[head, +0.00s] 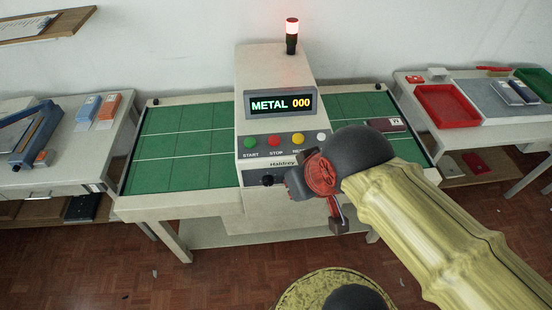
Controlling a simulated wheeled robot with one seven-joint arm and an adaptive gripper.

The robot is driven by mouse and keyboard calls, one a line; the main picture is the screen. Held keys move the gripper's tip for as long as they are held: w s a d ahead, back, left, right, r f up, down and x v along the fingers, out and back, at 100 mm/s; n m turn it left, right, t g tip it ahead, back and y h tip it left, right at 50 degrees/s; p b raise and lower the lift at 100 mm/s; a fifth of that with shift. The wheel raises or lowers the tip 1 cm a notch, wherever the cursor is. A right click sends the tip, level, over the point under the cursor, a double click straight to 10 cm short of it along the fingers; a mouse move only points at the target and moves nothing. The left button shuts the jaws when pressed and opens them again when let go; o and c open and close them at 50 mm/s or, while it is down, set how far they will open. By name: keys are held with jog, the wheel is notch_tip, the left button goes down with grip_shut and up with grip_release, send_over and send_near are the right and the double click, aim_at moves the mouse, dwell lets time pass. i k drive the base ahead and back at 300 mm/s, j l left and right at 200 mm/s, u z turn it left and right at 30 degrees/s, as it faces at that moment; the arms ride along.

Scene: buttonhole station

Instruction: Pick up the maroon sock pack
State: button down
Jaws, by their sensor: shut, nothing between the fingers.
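A dark maroon pack (385,124) with a small pale label at its right end lies flat on the right green panel of the station table. It is partly hidden behind the dark ball joint of my arm.
The machine (275,75) reads "METAL 000" under a lit red lamp (292,35). The left green panel (180,145) is clear. A red tray (447,106) stands on the right table, with a maroon item (451,168) on a shelf below. A blue-framed device (30,130) stands left.

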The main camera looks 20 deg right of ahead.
aim_at(397, 124)
jog(key=z, duration=1.6)
